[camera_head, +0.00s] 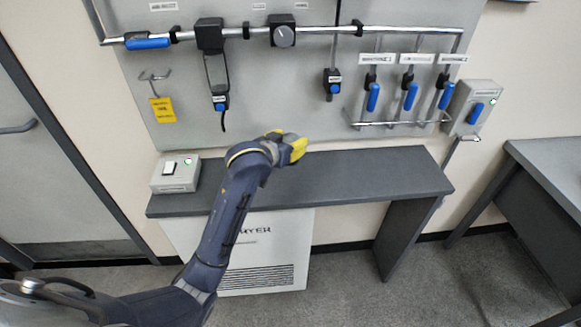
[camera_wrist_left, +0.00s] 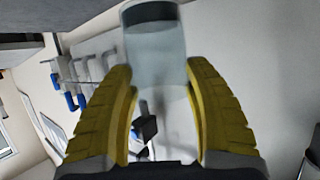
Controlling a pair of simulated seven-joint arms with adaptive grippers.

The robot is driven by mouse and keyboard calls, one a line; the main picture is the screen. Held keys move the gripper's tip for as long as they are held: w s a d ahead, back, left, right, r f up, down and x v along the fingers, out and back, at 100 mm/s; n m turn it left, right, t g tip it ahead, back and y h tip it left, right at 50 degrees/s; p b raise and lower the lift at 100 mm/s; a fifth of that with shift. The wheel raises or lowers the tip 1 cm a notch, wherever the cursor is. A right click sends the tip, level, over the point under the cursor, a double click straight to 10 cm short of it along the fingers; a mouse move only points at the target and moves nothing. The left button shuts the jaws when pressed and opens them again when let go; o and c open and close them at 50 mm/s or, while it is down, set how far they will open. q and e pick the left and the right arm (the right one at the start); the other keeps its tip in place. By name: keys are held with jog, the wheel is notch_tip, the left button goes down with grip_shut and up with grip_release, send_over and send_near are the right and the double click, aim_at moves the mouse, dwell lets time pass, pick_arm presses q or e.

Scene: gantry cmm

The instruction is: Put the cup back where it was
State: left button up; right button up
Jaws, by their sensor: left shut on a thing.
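A clear, see-through cup (camera_wrist_left: 155,55) stands out between the two yellow fingers of my left gripper (camera_head: 296,148) in the left wrist view. The gripper is shut on it, with one finger on each side. The far end of the cup shows a darker band in that view. In the head view my left gripper is over the dark grey bench top, in front of the wall panel; the hand mostly hides the cup there. My right gripper is in neither view.
The dark bench (camera_head: 360,172) has free room right of the hand. A grey box (camera_head: 175,174) stands at its left end. Above, the panel (camera_head: 285,85) carries a rail, blue-handled levers (camera_head: 372,97) and a yellow tag (camera_head: 162,110). Another table (camera_head: 555,165) is at right.

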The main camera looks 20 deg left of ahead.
pick_arm(q)
jog(key=shift+f, duration=5)
jog(key=shift+f, duration=0.1)
jog(key=o, duration=1.2)
jog(key=v, duration=1.2)
